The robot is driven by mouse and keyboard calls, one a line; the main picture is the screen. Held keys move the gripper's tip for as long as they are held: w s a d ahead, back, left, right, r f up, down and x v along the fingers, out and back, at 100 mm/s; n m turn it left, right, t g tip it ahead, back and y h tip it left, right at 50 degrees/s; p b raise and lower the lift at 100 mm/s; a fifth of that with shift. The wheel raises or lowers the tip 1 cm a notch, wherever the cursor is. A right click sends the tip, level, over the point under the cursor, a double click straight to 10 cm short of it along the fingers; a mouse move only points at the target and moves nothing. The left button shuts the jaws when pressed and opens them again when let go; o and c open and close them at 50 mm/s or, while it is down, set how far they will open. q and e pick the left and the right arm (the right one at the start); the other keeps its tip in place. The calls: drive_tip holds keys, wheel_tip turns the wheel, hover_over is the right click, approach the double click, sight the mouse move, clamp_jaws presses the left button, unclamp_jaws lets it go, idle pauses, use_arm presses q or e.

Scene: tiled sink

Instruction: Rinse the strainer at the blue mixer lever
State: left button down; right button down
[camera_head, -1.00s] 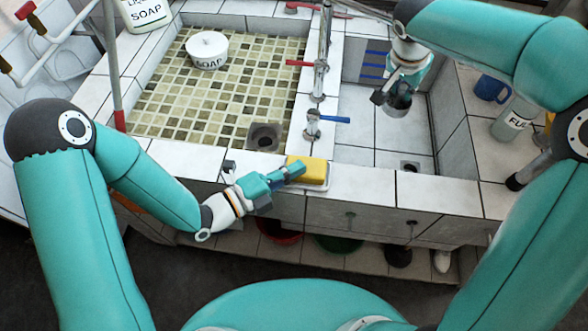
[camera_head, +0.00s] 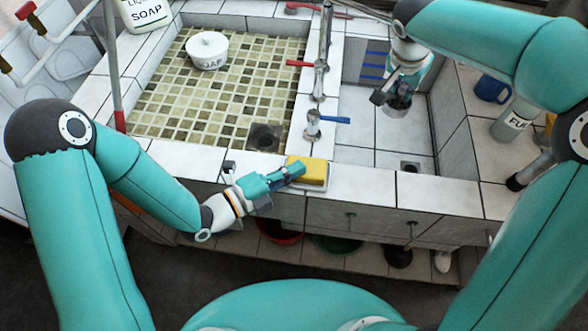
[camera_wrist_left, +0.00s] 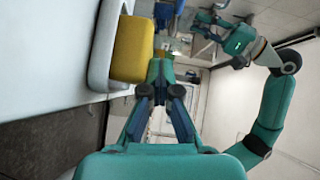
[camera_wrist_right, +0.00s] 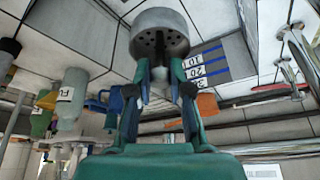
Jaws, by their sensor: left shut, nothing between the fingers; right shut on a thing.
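The strainer (camera_head: 390,110), a small grey metal cup, is in the right basin in the head view. My right gripper (camera_head: 401,88) is shut on it and holds it in the air. In the right wrist view the strainer (camera_wrist_right: 160,40) shows a dark face with holes between the fingertips (camera_wrist_right: 160,85). The blue mixer lever (camera_head: 336,120) is on a chrome tap on the divider, left of and below the strainer in the picture. My left gripper (camera_head: 295,172) is shut and empty, beside the yellow sponge at the front edge. Its fingertips also show in the left wrist view (camera_wrist_left: 160,75).
The yellow sponge (camera_head: 306,170) sits in a white dish. A red lever (camera_head: 300,63) is farther back on the divider. A soap pot (camera_head: 207,52) stands in the tiled left basin. A blue mug (camera_head: 492,88) and a bottle (camera_head: 515,120) stand at the right.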

drive_tip(key=shift+s+a+r, duration=0.75)
drive_tip(key=shift+a+r, duration=0.15)
drive_tip(key=shift+a, duration=0.05)
drive_tip(key=shift+s+a+r, duration=0.7)
drive_tip(key=shift+a+r, duration=0.15)
drive_tip(key=shift+a, duration=0.05)
drive_tip(key=shift+r, duration=0.15)
